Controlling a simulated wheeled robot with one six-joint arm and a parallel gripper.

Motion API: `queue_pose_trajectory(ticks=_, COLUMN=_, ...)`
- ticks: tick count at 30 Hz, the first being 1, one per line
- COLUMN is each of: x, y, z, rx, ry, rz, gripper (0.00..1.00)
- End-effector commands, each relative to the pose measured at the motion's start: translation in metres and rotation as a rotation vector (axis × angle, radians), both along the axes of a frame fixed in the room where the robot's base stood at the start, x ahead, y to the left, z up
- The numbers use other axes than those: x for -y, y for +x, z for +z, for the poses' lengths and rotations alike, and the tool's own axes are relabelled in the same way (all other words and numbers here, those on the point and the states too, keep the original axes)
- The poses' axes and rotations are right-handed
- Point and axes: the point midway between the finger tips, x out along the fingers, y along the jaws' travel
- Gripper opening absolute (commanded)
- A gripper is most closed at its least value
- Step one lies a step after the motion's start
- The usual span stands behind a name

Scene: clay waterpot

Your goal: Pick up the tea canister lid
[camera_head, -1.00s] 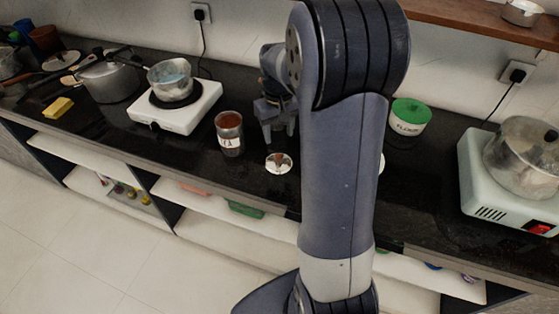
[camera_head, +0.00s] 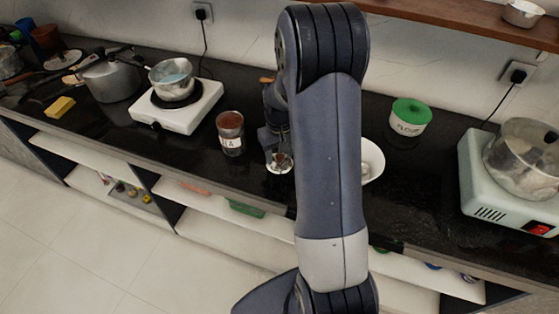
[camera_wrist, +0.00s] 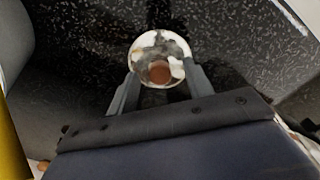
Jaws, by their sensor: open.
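The tea canister lid (camera_head: 279,168) is a small, round, shiny disc on the dark counter, partly hidden by my gripper (camera_head: 275,145) in the head view. In the wrist view the lid (camera_wrist: 147,42) has a pale rim and a brown round spot in its middle. The open fingers of my gripper (camera_wrist: 160,80) stand to either side of the lid's near part; I cannot tell whether they touch it. The tea canister (camera_head: 231,133), a reddish-brown jar with a white label, stands upright to the left of the lid.
A white stove (camera_head: 177,112) with a pan stands farther left. A white bowl (camera_head: 372,161) is partly hidden behind my arm. A flour tub (camera_head: 410,118) with a green top and a pale stove (camera_head: 485,185) with a pot stand at right. The counter's front edge is close to the lid.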

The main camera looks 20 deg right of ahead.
Motion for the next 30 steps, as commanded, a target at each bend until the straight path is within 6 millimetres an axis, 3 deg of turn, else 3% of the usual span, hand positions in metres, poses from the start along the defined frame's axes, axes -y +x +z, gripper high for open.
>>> queue_pose_trajectory(ticks=2, x=0.000, y=0.000, z=0.000, rx=0.000, ry=0.000, rz=0.000, gripper=0.49)
queue_pose_trajectory(ticks=20, x=0.000, y=0.000, z=0.000, rx=0.000, ry=0.000, rz=0.000, gripper=0.01)
queue_pose_trajectory(ticks=30, x=0.000, y=0.000, z=0.011, rx=0.002, ry=0.000, rz=0.000, gripper=0.00)
